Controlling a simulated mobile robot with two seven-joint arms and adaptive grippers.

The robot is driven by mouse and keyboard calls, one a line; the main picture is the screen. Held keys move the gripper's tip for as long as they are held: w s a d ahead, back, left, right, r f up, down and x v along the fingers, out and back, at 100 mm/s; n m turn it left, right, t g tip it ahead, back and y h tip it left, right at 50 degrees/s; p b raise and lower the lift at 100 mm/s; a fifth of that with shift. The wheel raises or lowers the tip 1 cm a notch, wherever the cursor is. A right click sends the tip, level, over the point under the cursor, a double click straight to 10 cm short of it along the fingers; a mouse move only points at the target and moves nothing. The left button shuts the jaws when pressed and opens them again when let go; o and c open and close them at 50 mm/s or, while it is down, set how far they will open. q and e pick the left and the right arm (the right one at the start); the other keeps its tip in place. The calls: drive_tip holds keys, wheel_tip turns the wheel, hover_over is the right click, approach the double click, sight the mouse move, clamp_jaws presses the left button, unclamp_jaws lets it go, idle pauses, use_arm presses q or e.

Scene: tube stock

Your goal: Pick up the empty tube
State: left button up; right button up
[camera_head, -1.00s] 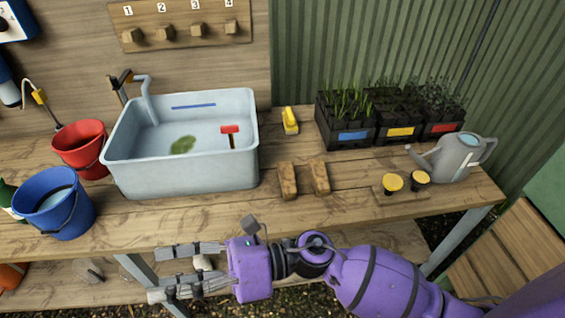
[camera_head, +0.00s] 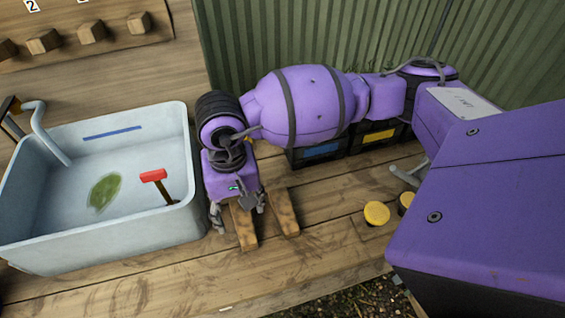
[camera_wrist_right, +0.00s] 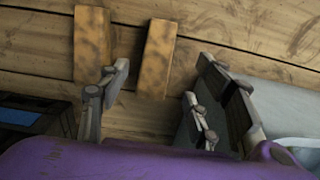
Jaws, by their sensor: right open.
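I cannot make out an empty tube in any view. In the head view, black plant crates with a blue label (camera_head: 320,151) and a yellow label (camera_head: 378,137) stand at the back, largely hidden by my right arm. My right gripper (camera_head: 238,212) points down over the bench between the sink and the crates, close to two wooden blocks (camera_head: 243,230) (camera_head: 286,212). My left gripper is not in view.
A grey sink (camera_head: 100,235) with a red-headed tool (camera_head: 153,176) and a green patch (camera_head: 104,192) stands left of my gripper. Yellow knobs (camera_head: 376,213) sit to the right. The bench front (camera_head: 290,272) is clear.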

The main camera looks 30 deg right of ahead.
sight(243, 220)
drive_tip(key=shift+w+d+r, duration=0.15)
drive_tip(key=shift+w+d, duration=0.15)
drive_tip(key=shift+w, duration=0.1)
drive_tip(key=shift+f, duration=0.3)
drive_tip(key=f, duration=0.4)
drive_tip(key=f+p, duration=0.1)
drive_tip(key=f, duration=0.2)
drive_tip(key=shift+s+a, duration=0.1)
drive_tip(key=shift+s, duration=0.2)
drive_tip(key=shift+c, duration=0.4)
drive_tip(key=shift+r, duration=0.1)
drive_tip(key=c, duration=1)
